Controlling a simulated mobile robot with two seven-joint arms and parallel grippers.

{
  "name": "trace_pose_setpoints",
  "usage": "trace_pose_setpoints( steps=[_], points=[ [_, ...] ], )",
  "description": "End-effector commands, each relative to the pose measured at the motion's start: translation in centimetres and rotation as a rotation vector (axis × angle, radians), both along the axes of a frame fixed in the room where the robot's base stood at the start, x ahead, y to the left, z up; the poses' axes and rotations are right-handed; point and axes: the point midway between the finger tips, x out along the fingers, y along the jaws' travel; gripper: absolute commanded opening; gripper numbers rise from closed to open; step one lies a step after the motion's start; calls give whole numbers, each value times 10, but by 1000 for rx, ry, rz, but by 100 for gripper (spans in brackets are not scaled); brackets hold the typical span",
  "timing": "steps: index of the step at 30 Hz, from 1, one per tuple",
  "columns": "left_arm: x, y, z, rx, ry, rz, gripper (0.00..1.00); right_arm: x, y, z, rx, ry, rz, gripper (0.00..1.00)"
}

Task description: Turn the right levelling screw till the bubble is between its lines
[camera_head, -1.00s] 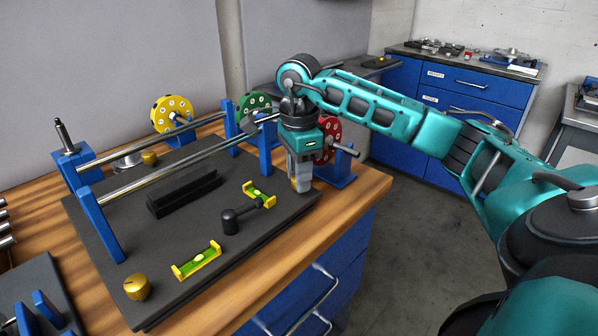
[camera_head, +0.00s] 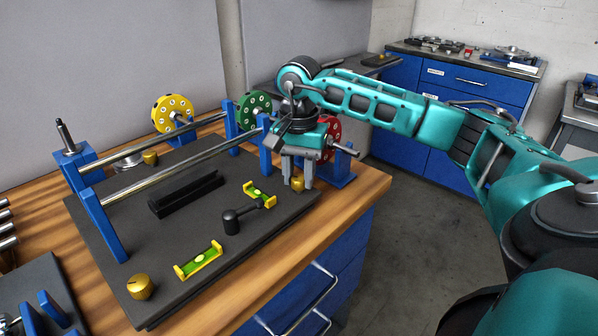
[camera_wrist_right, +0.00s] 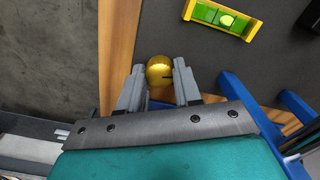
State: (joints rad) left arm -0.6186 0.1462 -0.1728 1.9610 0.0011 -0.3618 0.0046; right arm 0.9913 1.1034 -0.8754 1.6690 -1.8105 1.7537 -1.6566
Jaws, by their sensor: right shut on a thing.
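The right levelling screw is a brass knob (camera_head: 297,184) at the right corner of the dark base plate (camera_head: 180,235). My right gripper (camera_head: 298,182) points down over it, one finger on each side, shut on the knob. The right wrist view shows the knob (camera_wrist_right: 159,71) between the fingertips (camera_wrist_right: 158,78), with a dark mark on it. A yellow-framed level (camera_head: 259,194) with a green vial lies beside it. My left gripper is out of view.
A second level (camera_head: 198,261) and brass knob (camera_head: 141,286) are at the plate's near edge. A black-handled part (camera_head: 240,217) stands near the first level. Blue posts with steel rails (camera_head: 150,185) and a red wheel (camera_head: 331,135) are close to my right gripper.

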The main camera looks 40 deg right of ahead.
Motion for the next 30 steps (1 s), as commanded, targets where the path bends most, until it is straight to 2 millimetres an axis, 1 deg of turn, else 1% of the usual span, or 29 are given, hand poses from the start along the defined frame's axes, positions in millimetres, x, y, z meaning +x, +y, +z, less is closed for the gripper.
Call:
trace_pose_setpoints(
  steps=[6, 12, 18, 30],
  points=[
    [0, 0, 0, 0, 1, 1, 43, 0, 1, 1, 1, -1, 140, 3],
    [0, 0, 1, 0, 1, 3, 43, 0, 1, 1, 1, -1, 220, 3],
    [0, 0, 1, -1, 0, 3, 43, 0, 1, 1, 1, -1, 254, 3],
    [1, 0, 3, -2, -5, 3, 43, 0, 1, 2, 1, -1, 259, 3]
  ],
)
